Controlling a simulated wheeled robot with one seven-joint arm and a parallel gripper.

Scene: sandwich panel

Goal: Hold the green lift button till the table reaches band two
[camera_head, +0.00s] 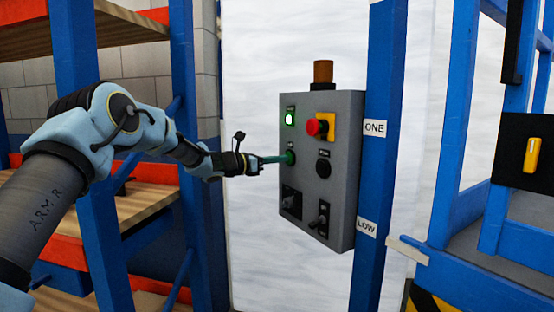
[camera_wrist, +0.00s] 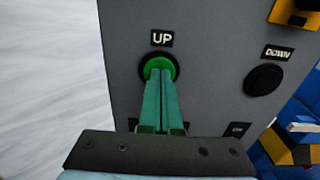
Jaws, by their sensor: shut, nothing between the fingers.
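The green lift button (camera_wrist: 158,63), labelled UP, is on a grey control box (camera_head: 343,150); it also shows in the head view (camera_head: 291,158). My gripper (camera_wrist: 161,76) is shut and empty, its two green fingers together. In the wrist view the fingertips cover the lower part of the button and seem to touch it; how far it is pressed in I cannot tell. In the head view my gripper (camera_head: 283,159) reaches the box from the left. A blue frame at the right bears a pale pointer (camera_head: 408,249), a little below the LOW label (camera_head: 366,227). Band two is not in view.
A ONE label (camera_head: 374,128) is higher on the blue post (camera_head: 385,80). The box has a lit green lamp (camera_head: 289,117), a red stop button (camera_head: 315,127), a black DOWN button (camera_wrist: 264,80) and two lower switches. Blue and orange shelving (camera_head: 80,60) stands at the left.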

